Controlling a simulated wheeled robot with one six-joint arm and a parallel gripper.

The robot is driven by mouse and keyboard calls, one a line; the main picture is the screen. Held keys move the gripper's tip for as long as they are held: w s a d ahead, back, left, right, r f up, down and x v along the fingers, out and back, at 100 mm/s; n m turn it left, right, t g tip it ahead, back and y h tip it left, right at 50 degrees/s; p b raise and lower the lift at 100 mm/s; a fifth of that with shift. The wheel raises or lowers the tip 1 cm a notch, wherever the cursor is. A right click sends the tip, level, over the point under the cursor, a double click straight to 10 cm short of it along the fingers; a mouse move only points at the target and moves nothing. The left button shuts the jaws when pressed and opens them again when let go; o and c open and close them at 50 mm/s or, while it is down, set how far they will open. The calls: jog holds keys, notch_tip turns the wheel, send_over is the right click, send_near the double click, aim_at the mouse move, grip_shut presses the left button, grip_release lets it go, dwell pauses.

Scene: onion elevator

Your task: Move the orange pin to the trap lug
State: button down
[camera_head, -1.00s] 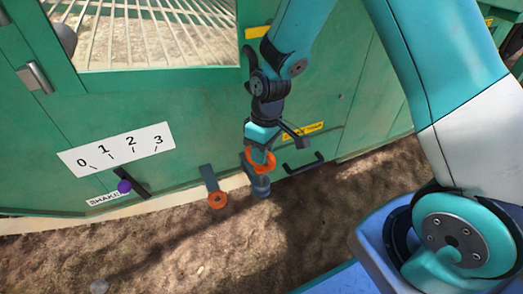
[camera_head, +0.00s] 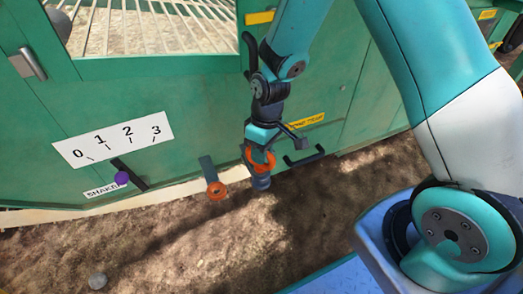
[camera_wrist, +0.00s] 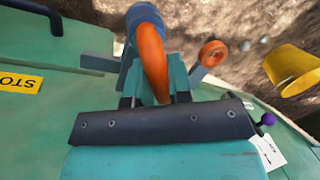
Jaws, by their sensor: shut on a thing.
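My gripper (camera_head: 258,148) is shut on the orange ring (camera_head: 262,160) of the pin, in front of the green machine wall. A blue-grey cylinder (camera_head: 261,183) shows just below the ring; I cannot tell whether it is the pin's body. In the wrist view the held orange ring (camera_wrist: 152,58) stands upright between the fingers, with the blue cylinder (camera_wrist: 143,18) behind it. A grey bracket (camera_head: 207,168) with a second orange ring (camera_head: 216,191) at its end is to the left of my gripper, apart from it. I cannot tell which part is the trap lug.
A black handle (camera_head: 304,156) and a yellow label (camera_head: 306,121) are on the wall right of my gripper. A purple knob (camera_head: 121,178) sits below a 0-to-3 scale (camera_head: 115,139). A yellow bucket (camera_wrist: 291,70) shows in the wrist view. The dirt ground in front is mostly clear.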

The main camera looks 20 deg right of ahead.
jog(key=c, duration=1)
grip_release()
jog(key=shift+o, duration=0.2)
jog(key=s+p+v, duration=0.1)
jog(key=p+v, duration=0.2)
jog(key=v, duration=0.4)
jog(key=shift+w+r+p, duration=0.3)
jog(key=shift+w+p, duration=0.1)
jog(key=shift+w, duration=0.15)
